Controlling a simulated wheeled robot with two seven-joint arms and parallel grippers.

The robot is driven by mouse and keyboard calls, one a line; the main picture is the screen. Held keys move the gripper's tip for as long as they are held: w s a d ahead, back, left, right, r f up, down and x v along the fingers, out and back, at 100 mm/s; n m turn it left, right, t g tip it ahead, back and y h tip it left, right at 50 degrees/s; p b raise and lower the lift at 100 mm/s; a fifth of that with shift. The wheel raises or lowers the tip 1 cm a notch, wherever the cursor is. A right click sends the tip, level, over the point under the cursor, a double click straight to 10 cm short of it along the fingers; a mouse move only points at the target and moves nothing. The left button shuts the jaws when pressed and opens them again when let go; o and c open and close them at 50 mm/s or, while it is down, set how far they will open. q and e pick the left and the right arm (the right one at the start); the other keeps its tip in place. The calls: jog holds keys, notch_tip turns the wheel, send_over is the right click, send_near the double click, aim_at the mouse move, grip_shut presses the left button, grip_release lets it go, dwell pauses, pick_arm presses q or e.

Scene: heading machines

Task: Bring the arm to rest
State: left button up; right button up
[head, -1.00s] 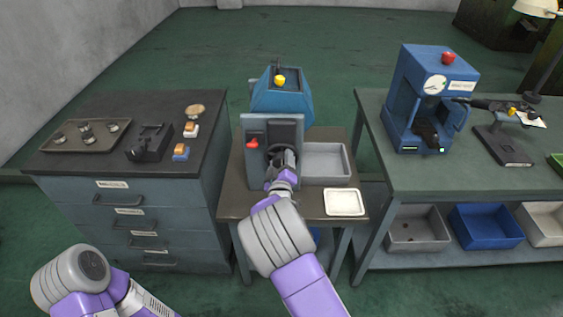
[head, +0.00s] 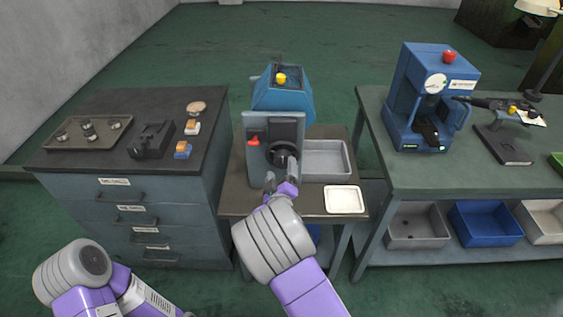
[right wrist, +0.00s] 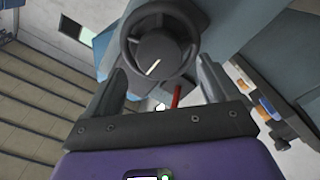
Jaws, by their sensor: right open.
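My right arm reaches up the middle of the head view. Its gripper (head: 281,178) is open and empty, just in front of the blue and grey machine on the middle table. In the right wrist view my right gripper's two fingers (right wrist: 160,92) stand apart, with a dark round handwheel (right wrist: 160,42) and its knob beyond them. The same handwheel (head: 283,153) shows in the head view on the machine's front panel. No object is between the fingers. My left arm shows at the lower left of the head view; its gripper is out of the picture.
The machine (head: 283,100) carries a red lever (head: 253,141). A grey bin (head: 325,160) and a white tray (head: 344,200) are right of it. A drawer cabinet (head: 125,215) stands left, and a bench with a blue press (head: 432,90) stands right.

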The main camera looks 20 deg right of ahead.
jog(key=shift+v, duration=1)
